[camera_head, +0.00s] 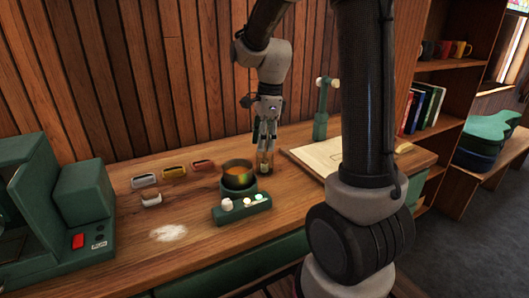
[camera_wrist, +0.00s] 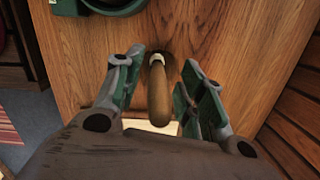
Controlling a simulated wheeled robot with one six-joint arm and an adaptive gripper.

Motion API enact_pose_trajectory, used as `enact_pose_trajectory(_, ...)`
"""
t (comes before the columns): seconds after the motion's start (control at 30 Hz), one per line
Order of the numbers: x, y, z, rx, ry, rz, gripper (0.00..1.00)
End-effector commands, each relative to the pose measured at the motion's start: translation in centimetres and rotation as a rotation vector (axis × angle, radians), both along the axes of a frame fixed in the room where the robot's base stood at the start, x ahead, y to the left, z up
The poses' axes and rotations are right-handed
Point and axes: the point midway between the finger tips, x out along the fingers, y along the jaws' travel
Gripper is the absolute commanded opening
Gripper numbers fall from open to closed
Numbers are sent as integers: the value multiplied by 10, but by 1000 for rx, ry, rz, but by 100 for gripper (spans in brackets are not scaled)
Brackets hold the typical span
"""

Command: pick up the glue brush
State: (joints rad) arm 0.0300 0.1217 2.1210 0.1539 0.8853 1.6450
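The glue brush shows in the wrist view as a brown wooden handle (camera_wrist: 158,95) with a pale ring near its far end. It stands between the two fingers of my gripper (camera_wrist: 161,66), with a gap visible on each side. My gripper is open around the handle and does not appear to touch it. In the head view my gripper (camera_head: 265,142) points down over a small amber, glass-like holder (camera_head: 265,168) on the wooden bench. The brush's bristles are hidden.
A dark pot with a shiny orange inside (camera_head: 238,180) stands close left of the holder, behind a green box with knobs (camera_head: 242,208). A pale board (camera_head: 316,158) and green stand (camera_head: 320,125) are at right. A green machine (camera_head: 75,215) fills the left.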

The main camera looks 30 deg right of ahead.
Motion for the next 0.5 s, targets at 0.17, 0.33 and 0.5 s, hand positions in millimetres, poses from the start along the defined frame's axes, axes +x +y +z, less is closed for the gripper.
enact_pose_trajectory(0.17, 0, 1, -7, 0, -1, 1, 40)
enact_pose_trajectory(0.33, 0, 1, -7, 0, -1, 1, 32)
enact_pose_trajectory(0.5, 0, 1, -6, 0, -1, 1, 1)
